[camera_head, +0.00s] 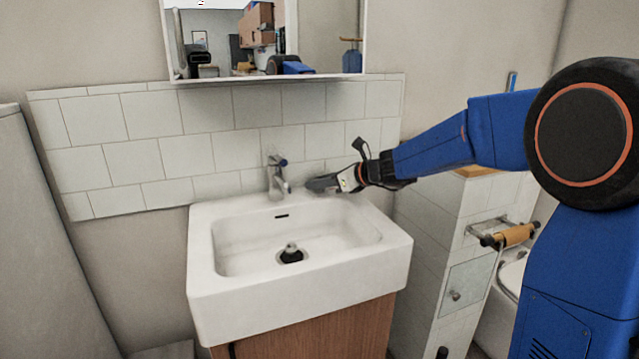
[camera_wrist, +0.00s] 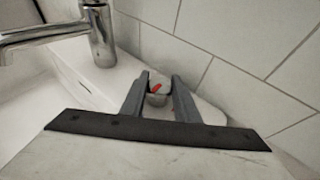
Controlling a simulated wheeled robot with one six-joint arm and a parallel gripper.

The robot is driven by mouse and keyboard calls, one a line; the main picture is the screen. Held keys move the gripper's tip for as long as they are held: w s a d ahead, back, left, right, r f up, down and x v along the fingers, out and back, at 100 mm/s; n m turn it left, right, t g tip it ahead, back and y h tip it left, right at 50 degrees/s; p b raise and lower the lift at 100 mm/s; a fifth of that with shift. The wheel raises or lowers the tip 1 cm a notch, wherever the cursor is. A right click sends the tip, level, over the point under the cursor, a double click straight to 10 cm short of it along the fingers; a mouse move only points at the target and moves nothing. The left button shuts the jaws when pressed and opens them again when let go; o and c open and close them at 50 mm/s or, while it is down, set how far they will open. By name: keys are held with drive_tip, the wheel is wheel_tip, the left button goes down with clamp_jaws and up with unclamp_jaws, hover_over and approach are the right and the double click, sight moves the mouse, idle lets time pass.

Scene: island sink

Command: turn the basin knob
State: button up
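My gripper (camera_head: 314,184) is low over the basin's back right ledge, right of the faucet and below the knob, apart from both. In the wrist view, the faucet (camera_wrist: 101,36) is at upper left, outside the fingers; its top is cut off. My gripper's fingers (camera_wrist: 160,82) are apart there. A small pale piece with a red mark (camera_wrist: 156,88) shows between them; I cannot tell what it is.
A tiled wall (camera_head: 140,160) runs close behind the faucet, with a mirror cabinet (camera_head: 265,78) above. A tiled partition (camera_head: 445,235) and a paper holder (camera_head: 515,235) stand at right. The basin bowl is empty except for the drain plug (camera_head: 291,252).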

drive_tip(key=shift+c, duration=1.4)
drive_tip(key=n+g+y, duration=0.2)
drive_tip(key=n+g, duration=0.1)
drive_tip(key=g, duration=0.1)
drive_tip(key=shift+w+d+n, duration=0.1)
drive_tip(key=shift+n, duration=0.3)
drive_tip(key=n+g+y, duration=0.1)
drive_tip(key=n+g, duration=0.3)
drive_tip(key=g, duration=0.1)
drive_tip(key=shift+n+g, duration=0.3)
drive_tip(key=shift+n, duration=0.1)
drive_tip(key=o, duration=0.8)
drive_tip(key=shift+c, duration=0.2)
